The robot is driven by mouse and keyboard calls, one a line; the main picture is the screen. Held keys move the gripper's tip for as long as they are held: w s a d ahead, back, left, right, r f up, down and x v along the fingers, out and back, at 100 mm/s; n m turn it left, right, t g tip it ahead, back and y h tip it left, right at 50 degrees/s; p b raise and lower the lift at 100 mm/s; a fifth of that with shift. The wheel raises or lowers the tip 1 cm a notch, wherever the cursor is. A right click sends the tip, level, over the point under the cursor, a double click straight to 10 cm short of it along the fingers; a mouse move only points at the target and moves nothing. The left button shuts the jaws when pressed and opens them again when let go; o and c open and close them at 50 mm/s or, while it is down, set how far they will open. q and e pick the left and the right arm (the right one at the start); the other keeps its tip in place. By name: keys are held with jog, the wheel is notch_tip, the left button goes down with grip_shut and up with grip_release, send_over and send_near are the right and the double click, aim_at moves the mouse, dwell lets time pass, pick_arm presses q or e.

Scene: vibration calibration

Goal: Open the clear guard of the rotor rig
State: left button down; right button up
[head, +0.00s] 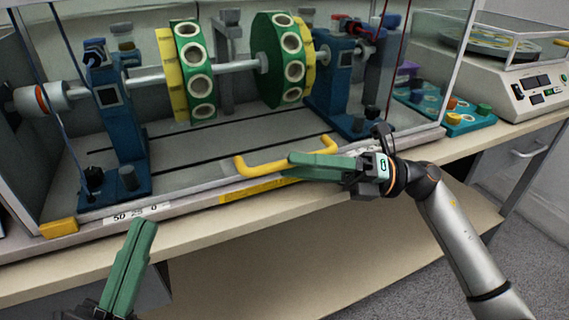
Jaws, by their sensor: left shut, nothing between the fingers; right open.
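The rotor rig stands on the bench behind a clear guard (215,152), whose front panel looks down in place. Inside are two green and yellow rotor discs, one at the left (195,70) and one at the right (282,60), on a steel shaft between blue bearing stands. A yellow bar handle (270,167) runs along the guard's lower front. My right gripper (295,168) is open, its green fingers at the handle's right part; I cannot tell whether they touch it. My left gripper (143,235) is shut and empty, in front of the bench edge at the lower left.
A white balance (525,85) with a clear cover stands at the right. A teal tray (455,118) with small coloured weights lies beside the rig. A yellow block (60,228) sits at the rig's front left corner. The bench's front strip (220,218) is bare.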

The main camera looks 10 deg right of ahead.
jog(key=shift+x, duration=1.5)
grip_shut()
dwell(0.4)
